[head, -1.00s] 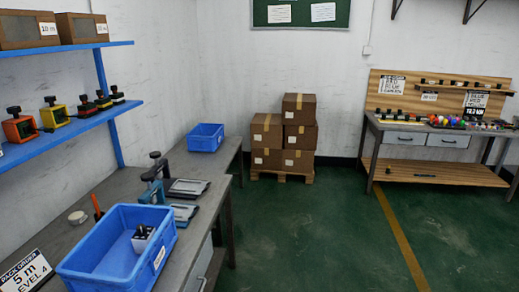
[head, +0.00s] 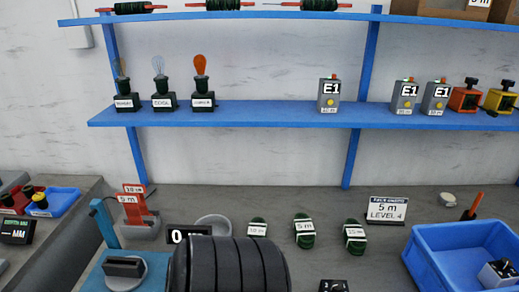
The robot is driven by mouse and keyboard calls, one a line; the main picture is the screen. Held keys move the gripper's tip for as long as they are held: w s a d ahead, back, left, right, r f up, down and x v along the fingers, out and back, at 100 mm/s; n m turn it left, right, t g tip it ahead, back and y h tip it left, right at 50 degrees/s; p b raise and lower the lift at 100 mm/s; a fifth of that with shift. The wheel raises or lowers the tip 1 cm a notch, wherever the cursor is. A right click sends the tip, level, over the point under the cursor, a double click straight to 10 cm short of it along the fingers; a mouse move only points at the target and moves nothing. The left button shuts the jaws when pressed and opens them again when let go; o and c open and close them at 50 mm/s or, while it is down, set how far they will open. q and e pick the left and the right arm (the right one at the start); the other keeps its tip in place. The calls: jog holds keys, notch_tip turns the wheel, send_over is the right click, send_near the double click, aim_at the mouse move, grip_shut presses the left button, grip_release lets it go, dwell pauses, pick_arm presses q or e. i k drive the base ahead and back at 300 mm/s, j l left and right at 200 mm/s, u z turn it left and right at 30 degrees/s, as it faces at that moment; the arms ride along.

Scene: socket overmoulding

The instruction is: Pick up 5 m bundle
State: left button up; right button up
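A dark green bundle with a white "5 m" label (head: 304,231) lies on the grey workbench, in the middle of a row of three similar bundles. To its left is a "10 m" bundle (head: 257,228). To its right is another labelled bundle (head: 355,238), whose label seems to read 25 m. A sign reading "5 m LEVEL 4" (head: 387,210) stands on the bench to the right of the bundles. Neither of my grippers is in view.
A large black ribbed cylinder (head: 232,266) stands at the front, left of the bundles. A blue bin (head: 425,262) is at the right, holding a small labelled block. A blue shelf (head: 270,116) with testers runs above.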

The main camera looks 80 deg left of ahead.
aim_at(304, 232)
jog(key=u, duration=2.05)
